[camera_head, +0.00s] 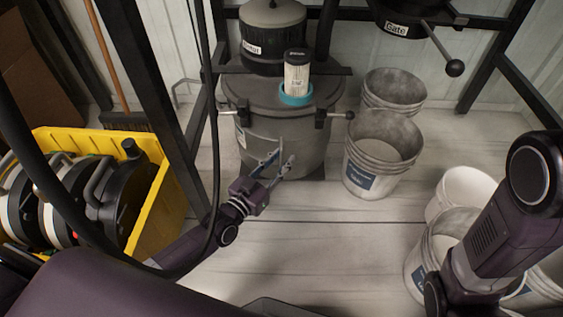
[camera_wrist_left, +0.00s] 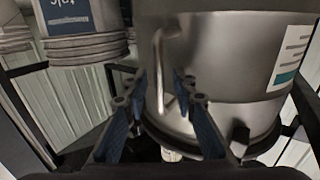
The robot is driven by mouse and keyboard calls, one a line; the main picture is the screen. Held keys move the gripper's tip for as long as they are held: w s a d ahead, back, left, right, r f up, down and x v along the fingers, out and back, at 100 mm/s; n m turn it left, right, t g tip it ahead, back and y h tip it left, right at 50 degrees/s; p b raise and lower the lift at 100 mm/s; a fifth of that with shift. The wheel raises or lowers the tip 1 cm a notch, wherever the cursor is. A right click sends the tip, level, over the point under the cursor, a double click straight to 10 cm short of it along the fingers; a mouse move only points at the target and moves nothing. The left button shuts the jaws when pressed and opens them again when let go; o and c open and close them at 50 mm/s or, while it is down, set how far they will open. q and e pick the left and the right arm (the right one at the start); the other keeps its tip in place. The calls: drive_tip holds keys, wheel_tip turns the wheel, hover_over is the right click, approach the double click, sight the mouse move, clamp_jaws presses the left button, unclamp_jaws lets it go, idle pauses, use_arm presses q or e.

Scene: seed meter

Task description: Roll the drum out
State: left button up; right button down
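The grey metal drum (camera_head: 318,150) stands on the floor under a black frame, below a lid fitting with a pleated white filter (camera_head: 296,75) in a blue ring. Its curved side fills much of the left wrist view (camera_wrist_left: 235,60), with a bent bar handle (camera_wrist_left: 160,70) on it. My left gripper (camera_head: 281,160) is at the drum's front side. Its blue fingers (camera_wrist_left: 160,88) are apart, one on each side of the handle in the picture; contact cannot be told. My right arm (camera_head: 500,230) comes in at the right, and its gripper is out of view.
Grey buckets (camera_head: 376,172) stand right of the drum, and more white buckets (camera_head: 465,188) stand near my right arm. A yellow crate (camera_head: 150,215) with round plates is at the left. A broom (camera_head: 112,60) leans behind. Floor in front of the drum is clear.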

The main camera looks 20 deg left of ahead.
use_arm(q)
drive_tip(key=shift+w, duration=0.1)
clamp_jaws()
idle(0.5)
